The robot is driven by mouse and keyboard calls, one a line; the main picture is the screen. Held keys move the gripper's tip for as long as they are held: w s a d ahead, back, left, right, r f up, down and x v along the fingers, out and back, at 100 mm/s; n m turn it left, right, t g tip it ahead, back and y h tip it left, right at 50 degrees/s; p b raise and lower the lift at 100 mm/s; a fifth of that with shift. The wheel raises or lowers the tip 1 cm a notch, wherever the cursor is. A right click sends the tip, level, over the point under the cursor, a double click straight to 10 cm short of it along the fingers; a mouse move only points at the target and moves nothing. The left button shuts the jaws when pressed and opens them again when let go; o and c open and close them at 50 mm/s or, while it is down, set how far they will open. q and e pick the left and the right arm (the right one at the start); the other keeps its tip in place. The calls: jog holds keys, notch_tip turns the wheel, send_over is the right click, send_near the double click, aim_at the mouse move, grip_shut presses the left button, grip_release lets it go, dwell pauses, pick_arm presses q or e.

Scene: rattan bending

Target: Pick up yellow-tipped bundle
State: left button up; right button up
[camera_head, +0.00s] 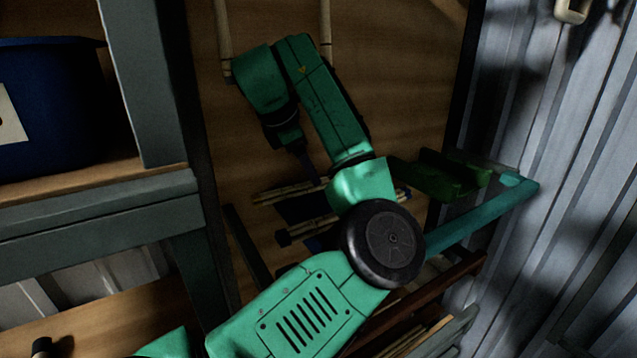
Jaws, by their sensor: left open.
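My left arm rises from the bottom and bends over. Its dark gripper (306,166) hangs down near the middle of the view, small and dim. Just below it, pale rattan sticks (272,197) lie roughly level beside a dark blue piece. More sticks (308,229) lie a little lower, partly behind my arm. I cannot make out yellow tips on any of them, and I cannot tell whether the gripper touches them. I see nothing held. My right gripper is out of view.
A blue bin (55,110) stands on a shelf at the left, behind a grey-green post (143,80). A dark green holder (440,174) and a teal bar (480,215) are at the right, by a corrugated metal wall (575,200). Upright sticks (223,35) stand at the top.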

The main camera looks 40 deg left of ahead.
aim_at(309, 183)
pick_arm(q)
jog(key=f, duration=0.1)
jog(key=w+f+p, duration=0.1)
jog(key=a+f, duration=0.1)
jog(key=shift+w+f, duration=0.2)
jog(key=shift+f, duration=0.15)
jog(key=shift+w+d+f, duration=0.2)
jog(key=shift+f, duration=0.05)
jog(key=shift+w+d, duration=0.15)
jog(key=shift+w, duration=0.05)
jog(key=shift+s, duration=0.15)
grip_shut()
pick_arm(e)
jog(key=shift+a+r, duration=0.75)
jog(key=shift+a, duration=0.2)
